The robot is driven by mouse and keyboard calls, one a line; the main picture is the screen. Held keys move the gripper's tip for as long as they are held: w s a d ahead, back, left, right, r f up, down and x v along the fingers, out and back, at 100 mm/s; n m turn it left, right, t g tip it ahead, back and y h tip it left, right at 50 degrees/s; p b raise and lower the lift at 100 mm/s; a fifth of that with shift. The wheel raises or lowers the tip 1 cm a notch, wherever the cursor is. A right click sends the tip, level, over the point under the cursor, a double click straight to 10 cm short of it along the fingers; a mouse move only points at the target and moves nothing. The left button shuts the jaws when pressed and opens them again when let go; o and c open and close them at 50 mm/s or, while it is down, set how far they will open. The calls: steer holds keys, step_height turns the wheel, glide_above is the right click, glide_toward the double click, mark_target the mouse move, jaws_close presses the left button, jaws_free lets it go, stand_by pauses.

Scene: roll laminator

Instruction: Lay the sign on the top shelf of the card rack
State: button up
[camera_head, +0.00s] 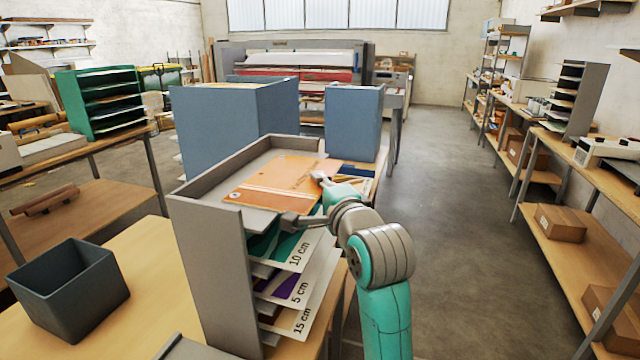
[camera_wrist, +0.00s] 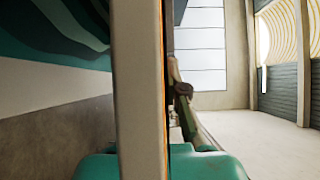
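The sign (camera_head: 268,188) is an orange sheet with pale stripes. In the head view it lies nearly flat on the top shelf of the grey card rack (camera_head: 210,265), its right part close to my gripper (camera_head: 308,200). The two fingers are spread apart, one above the sign's right end and one low by the shelf's front edge. My gripper appears open; contact with the sign is not clear. In the wrist view a thin orange edge (camera_wrist: 163,60) runs beside a broad grey bar. Lower shelves hold cards labelled 10 cm, 5 cm and 15 cm.
A dark open bin (camera_head: 68,290) stands on the wooden table left of the rack. Blue-grey boxes (camera_head: 225,125) stand behind the rack. A green shelf unit (camera_head: 100,100) is at the left. The floor aisle to the right is clear.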

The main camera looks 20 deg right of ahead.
steer(key=shift+o, duration=0.7)
steer(key=shift+r, duration=0.2)
steer(key=s, duration=1.2)
steer(key=shift+d, duration=0.3)
steer(key=shift+f, duration=0.15)
